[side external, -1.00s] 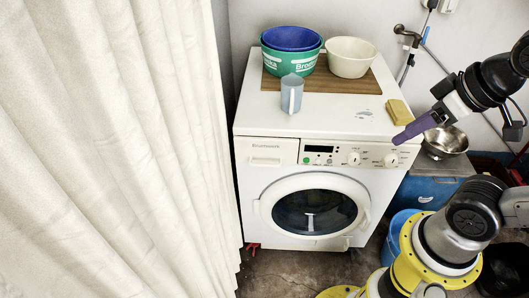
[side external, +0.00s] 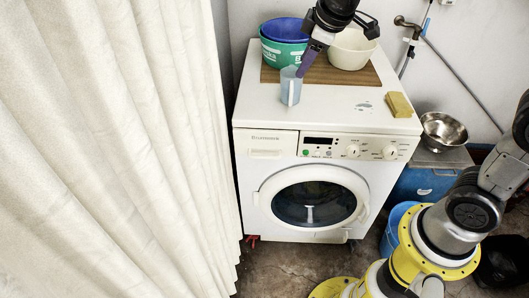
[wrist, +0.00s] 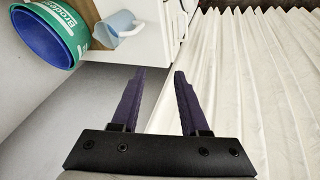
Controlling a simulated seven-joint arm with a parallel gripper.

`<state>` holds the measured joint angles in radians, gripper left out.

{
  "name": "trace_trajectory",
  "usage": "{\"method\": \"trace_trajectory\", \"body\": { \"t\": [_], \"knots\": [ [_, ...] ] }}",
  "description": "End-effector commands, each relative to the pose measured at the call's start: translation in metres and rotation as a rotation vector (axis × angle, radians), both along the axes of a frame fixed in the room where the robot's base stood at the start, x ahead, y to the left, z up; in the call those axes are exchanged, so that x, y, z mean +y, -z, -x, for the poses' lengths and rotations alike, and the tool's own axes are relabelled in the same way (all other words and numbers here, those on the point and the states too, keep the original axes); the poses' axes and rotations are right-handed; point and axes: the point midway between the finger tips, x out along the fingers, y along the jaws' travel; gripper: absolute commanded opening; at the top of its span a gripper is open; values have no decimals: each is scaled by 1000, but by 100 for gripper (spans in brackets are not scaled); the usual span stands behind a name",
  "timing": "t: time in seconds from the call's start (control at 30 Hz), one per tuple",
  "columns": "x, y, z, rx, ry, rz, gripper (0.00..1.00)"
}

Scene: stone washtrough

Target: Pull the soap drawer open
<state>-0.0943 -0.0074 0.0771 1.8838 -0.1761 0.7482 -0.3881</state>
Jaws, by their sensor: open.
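The soap drawer (side external: 265,153) is a pale panel with a handle recess at the upper left of the white washing machine's front (side external: 249,190). It looks shut, flush with the front. My gripper (side external: 301,74) is above the machine's top, up and to the right of the drawer, and overlaps the jug's upper part in the side view. In the wrist view, the purple fingers (wrist: 158,72) are apart with nothing between them.
A light blue jug (side external: 290,92), blue and green tubs (side external: 281,52), a cream basin (side external: 351,52) and a yellow sponge (side external: 399,105) stand on the machine. A cream curtain (side external: 120,150) hangs close along its left side. The space before the drawer looks clear.

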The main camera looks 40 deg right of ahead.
Motion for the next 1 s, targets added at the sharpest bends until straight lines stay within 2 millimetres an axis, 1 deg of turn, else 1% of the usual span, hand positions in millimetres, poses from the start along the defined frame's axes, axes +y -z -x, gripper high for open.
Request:
{"method": "trace_trajectory", "body": {
  "t": [0.03,0.07,0.1,0.17,0.2,0.23,0.33,0.4,0.5,0.6,0.77,0.83,1.0],
  "knots": [
    [6,19,-19,36,-28,18,45],
    [9,29,-28,52,-45,27,45],
    [13,44,-40,76,-65,39,45],
    [19,67,-57,110,-92,55,45],
    [24,84,-66,134,-109,65,45],
    [27,96,-72,153,-120,72,45],
    [37,138,-84,216,-147,88,45],
    [42,164,-87,258,-160,94,45],
    [47,192,-84,309,-171,102,45],
    [50,207,-79,339,-179,105,45],
    [51,219,-79,348,-183,107,45],
    [49,228,-80,348,-182,106,45],
    [45,260,-84,349,-182,107,45]
  ]
}}
